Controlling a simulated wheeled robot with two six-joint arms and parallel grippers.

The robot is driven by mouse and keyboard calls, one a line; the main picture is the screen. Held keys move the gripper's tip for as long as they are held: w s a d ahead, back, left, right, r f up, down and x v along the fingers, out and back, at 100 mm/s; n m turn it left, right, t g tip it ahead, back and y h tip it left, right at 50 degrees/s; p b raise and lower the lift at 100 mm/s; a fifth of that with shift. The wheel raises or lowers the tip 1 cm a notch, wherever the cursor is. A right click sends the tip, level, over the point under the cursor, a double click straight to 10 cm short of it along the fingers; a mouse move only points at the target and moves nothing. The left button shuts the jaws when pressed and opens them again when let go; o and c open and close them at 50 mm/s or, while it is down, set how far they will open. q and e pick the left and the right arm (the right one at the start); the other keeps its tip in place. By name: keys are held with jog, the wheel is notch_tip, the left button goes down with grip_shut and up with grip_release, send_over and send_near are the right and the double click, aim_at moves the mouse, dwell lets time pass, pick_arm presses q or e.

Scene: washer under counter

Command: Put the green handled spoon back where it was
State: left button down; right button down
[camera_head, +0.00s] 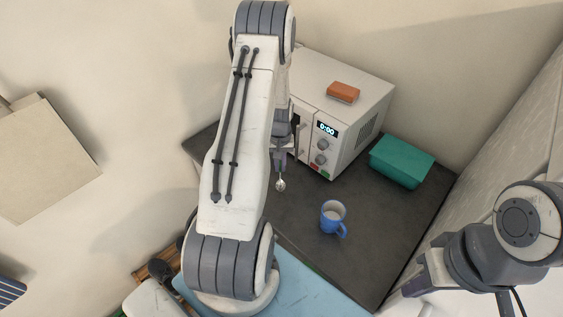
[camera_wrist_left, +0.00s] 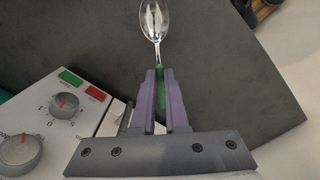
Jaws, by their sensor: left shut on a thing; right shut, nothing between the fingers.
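The spoon has a shiny metal bowl, seen in the wrist view (camera_wrist_left: 154,20), and a green handle (camera_wrist_left: 161,92). My left gripper (camera_wrist_left: 160,76) is shut on the green handle, with the bowl sticking out beyond the fingertips. In the head view the left gripper (camera_head: 280,168) hangs in front of the microwave, and the spoon bowl (camera_head: 280,185) shows below it over the dark counter (camera_head: 300,225). Whether the spoon touches the counter cannot be told. My right gripper (camera_head: 412,287) is shut and empty at the lower right, away from the spoon.
A white microwave (camera_head: 350,140) stands at the back with a brown-orange block (camera_head: 343,91) on top. A teal container (camera_head: 402,162) is right of it. A blue mug (camera_head: 333,217) with pale contents stands on the counter. My left arm hides the counter's left part.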

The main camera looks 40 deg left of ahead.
pick_arm(q)
jog(key=shift+f+b, duration=1.9)
jog(key=shift+f, duration=1.15)
jog(key=shift+f+b, duration=0.35)
jog(key=shift+f, duration=0.1)
jog(key=c, duration=0.9)
grip_release()
jog(key=shift+o, duration=0.2)
